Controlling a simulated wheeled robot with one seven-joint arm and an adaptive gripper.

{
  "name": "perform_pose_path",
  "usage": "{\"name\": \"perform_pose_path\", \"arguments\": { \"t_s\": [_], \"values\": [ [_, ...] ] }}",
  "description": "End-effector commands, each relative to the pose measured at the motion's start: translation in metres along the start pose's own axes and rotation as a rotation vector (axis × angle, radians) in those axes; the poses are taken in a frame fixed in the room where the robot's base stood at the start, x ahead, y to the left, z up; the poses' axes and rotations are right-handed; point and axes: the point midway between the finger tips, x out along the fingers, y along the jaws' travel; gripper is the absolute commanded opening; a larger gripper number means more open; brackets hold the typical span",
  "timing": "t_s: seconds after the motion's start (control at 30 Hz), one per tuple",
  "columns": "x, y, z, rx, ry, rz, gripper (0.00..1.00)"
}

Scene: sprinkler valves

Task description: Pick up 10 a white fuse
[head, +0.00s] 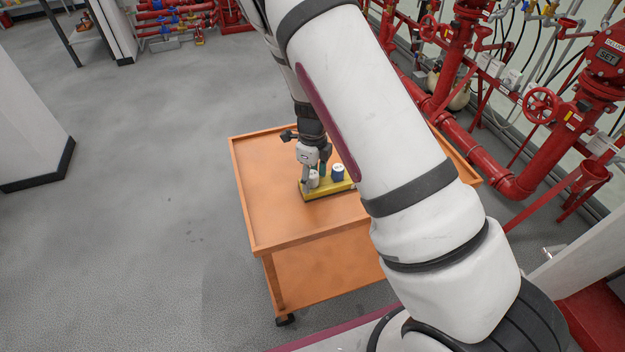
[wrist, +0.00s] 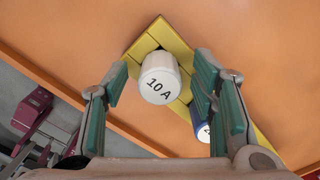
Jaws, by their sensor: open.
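The white fuse (wrist: 158,82), marked "10 A", stands in a yellow holder (wrist: 145,45) in the wrist view. It lies between the two open fingers of my gripper (wrist: 163,100), with a gap on each side. A blue fuse (wrist: 201,128) with a white top stands in the same holder, partly hidden behind the right finger. In the head view my gripper (head: 314,172) is low over the yellow holder (head: 318,193), around the white fuse (head: 313,181). The blue fuse (head: 338,173) is just to the right. My arm hides the holder's right end.
The holder sits on an orange cart (head: 275,215) with a raised rim and a lower shelf. Red pipes and valves (head: 470,150) stand along the right wall. The cart's left part and the grey floor (head: 150,200) to the left are clear.

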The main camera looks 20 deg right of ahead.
Motion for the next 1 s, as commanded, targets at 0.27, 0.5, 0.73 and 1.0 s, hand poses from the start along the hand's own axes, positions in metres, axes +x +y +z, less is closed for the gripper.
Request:
{"name": "perform_pose_path", "arguments": {
  "t_s": [0.27,0.5,0.73,1.0],
  "values": [
    [0.003,0.0,0.0,0.0,-0.001,0.0,0.5],
    [0.003,0.0,0.0,0.0,-0.001,0.0,0.01],
    [0.002,0.0,0.0,0.0,-0.001,0.0,0.01],
    [-0.009,0.0,0.001,0.0,-0.002,-0.001,0.01]
  ]
}}
